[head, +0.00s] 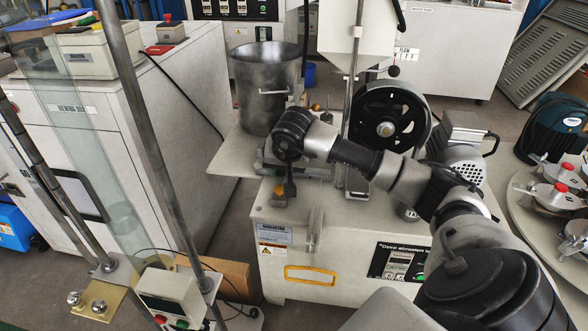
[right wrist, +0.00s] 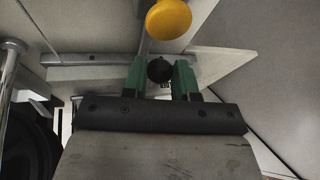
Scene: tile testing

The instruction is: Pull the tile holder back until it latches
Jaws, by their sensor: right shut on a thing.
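The abrasion machine (head: 330,260) stands in the middle of the head view, with a dark wheel (head: 386,128) on top. My right arm reaches across it from the lower right, its wrist left of the wheel. In the right wrist view the green fingers of my right gripper (right wrist: 160,76) are shut on a round black knob (right wrist: 160,69). A yellow knob (right wrist: 168,18) is just beyond the fingertips. My arm hides much of the holder area in the head view, so I cannot tell the tile holder's position or whether it is latched. My left gripper is not in view.
A metal hopper pot (head: 267,85) stands behind my right wrist. A vertical post (head: 352,85) rises between wrist and wheel, with a motor (head: 462,150) to the right. Another stand with a control box (head: 170,298) is at front left.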

